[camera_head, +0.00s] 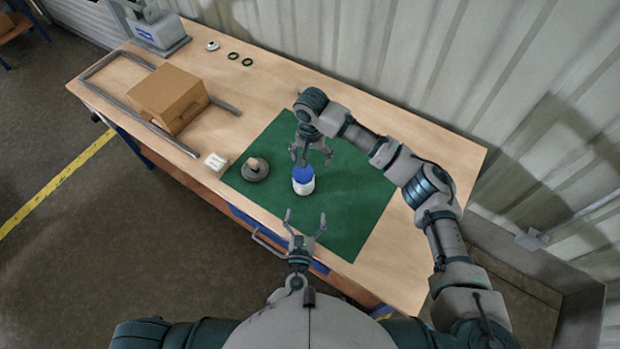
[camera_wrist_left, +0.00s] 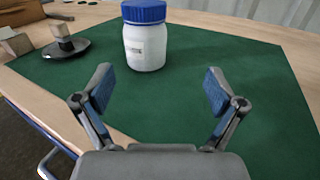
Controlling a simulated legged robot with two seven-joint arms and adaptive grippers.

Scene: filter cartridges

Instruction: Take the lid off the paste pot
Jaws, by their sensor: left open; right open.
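The paste pot (camera_head: 304,186) is a white jar standing upright on the green mat (camera_head: 345,220). Its blue lid (camera_head: 302,173) is on top. In the left wrist view the jar (camera_wrist_left: 146,48) and its ribbed blue lid (camera_wrist_left: 143,11) are beyond the fingers, with a small label on the jar. My left gripper (camera_head: 306,219) is open and empty, on the near side of the pot and apart from it; its open fingers also show in the left wrist view (camera_wrist_left: 158,90). My right gripper (camera_head: 312,157) is open, just behind and above the lid; I cannot tell whether it touches.
A dark round dish (camera_head: 263,174) with a pale knob stands left of the pot. A small white box (camera_head: 216,162), a cardboard box (camera_head: 168,97) within a grey metal frame (camera_head: 100,99), and several small rings lie farther left and back. The mat's right side is clear.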

